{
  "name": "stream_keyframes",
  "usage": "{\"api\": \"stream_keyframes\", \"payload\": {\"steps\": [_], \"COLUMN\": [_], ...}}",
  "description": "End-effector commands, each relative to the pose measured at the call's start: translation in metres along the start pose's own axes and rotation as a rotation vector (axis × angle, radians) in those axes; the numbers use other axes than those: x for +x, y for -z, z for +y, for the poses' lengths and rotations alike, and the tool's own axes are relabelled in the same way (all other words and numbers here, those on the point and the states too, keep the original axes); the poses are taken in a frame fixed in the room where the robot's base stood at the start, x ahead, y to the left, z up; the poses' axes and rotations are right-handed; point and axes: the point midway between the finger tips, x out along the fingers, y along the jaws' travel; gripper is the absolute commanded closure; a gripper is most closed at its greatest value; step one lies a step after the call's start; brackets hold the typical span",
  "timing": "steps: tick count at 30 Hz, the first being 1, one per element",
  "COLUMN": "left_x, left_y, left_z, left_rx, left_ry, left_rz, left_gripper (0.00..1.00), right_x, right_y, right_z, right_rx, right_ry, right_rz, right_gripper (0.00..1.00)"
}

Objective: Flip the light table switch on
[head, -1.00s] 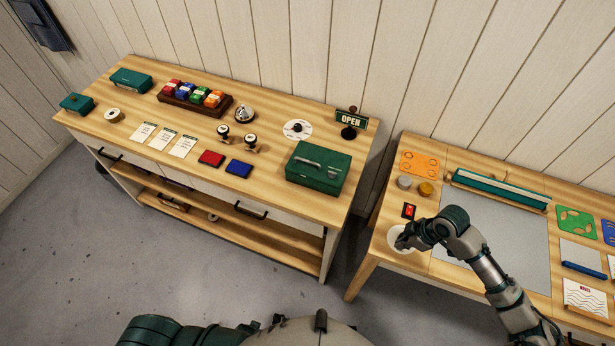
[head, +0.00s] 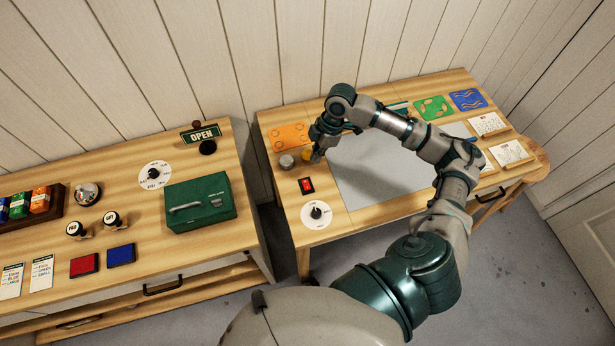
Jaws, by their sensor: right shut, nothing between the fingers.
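A red rocker switch (head: 306,185) in a black frame sits on the right-hand wooden table, near its left end. The flat grey panel (head: 372,180) of the light table lies to its right and looks unlit. Which way the rocker is tipped is too small to tell. My left gripper is out of view.
A white dial (head: 316,214) is in front of the switch. A grey knob (head: 286,161) and an orange card (head: 289,136) are behind it. A green cash box (head: 200,202) stands on the left table, across a gap.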

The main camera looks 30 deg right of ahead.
Motion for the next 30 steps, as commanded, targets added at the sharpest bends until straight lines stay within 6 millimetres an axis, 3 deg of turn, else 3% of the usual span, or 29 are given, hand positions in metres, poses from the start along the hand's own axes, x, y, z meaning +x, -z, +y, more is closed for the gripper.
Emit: {"api": "stream_keyframes", "payload": {"steps": [5,19,24,30], "left_x": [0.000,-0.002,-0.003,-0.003], "left_y": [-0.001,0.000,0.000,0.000], "left_z": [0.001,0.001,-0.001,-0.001], "left_rx": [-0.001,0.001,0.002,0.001], "left_ry": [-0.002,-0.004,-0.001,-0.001], "left_rz": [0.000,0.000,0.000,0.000], "left_gripper": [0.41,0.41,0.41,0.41], "right_x": [0.018,0.112,0.130,0.137], "right_y": [0.001,-0.001,-0.009,-0.011], "right_z": [-0.002,-0.003,-0.004,-0.004], "right_rx": [0.001,0.001,0.001,0.000], "right_ry": [0.003,0.002,0.000,-0.001], "right_rz": [-0.003,-0.006,-0.003,-0.003], "right_gripper": [1.00,1.00,1.00,1.00]}}
